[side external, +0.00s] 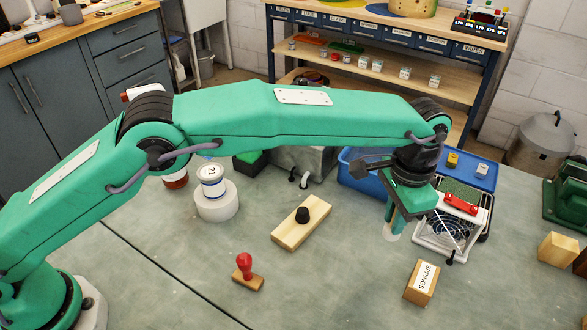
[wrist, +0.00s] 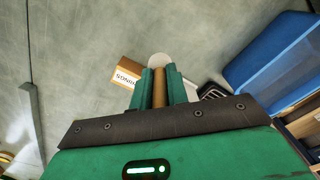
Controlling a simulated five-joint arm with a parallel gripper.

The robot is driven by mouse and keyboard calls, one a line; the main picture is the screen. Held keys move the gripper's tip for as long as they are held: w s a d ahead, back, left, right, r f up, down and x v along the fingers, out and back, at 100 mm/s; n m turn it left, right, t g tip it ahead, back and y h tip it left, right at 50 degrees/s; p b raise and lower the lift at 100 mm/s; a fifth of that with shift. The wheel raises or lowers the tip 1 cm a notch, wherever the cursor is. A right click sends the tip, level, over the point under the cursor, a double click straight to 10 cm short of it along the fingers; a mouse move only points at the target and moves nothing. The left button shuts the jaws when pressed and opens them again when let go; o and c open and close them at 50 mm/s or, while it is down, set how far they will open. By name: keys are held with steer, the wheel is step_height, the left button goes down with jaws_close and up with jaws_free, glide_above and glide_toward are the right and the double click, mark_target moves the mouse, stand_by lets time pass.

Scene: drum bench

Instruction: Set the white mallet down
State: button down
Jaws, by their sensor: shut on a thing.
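My gripper (side external: 395,207) points down over the bench, right of centre in the side view. In the wrist view its green fingers (wrist: 159,72) are shut on the tan wooden handle of the white mallet (wrist: 159,60). The mallet's pale head shows just past the fingertips. In the side view the white head (side external: 391,233) shows below the fingers, close to the bench top. The fingers hide most of the handle. I cannot tell whether the head touches the bench.
A box marked SPRINGS (side external: 421,283) stands in front, to the right. A wooden block with a black knob (side external: 290,232) and a red-handled stamp (side external: 246,271) lie left. Bare bench lies between.

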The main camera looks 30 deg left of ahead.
steer(key=w+a+f, duration=0.1)
steer(key=w, duration=0.1)
steer(key=w+a+f, duration=0.1)
steer(key=w+f, duration=0.1)
steer(key=w, duration=0.1)
steer(key=w+a+f, duration=0.1)
steer(key=w+f, duration=0.1)
steer(key=w, duration=0.1)
steer(key=shift+a, duration=0.1)
steer(key=shift+f, duration=2.05)
steer(key=shift+s+f, duration=0.1)
steer(key=c, duration=1.4)
jaws_free()
steer(key=shift+o, duration=0.2)
step_height(320, 180, up, 8)
steer(key=shift+f, duration=0.15)
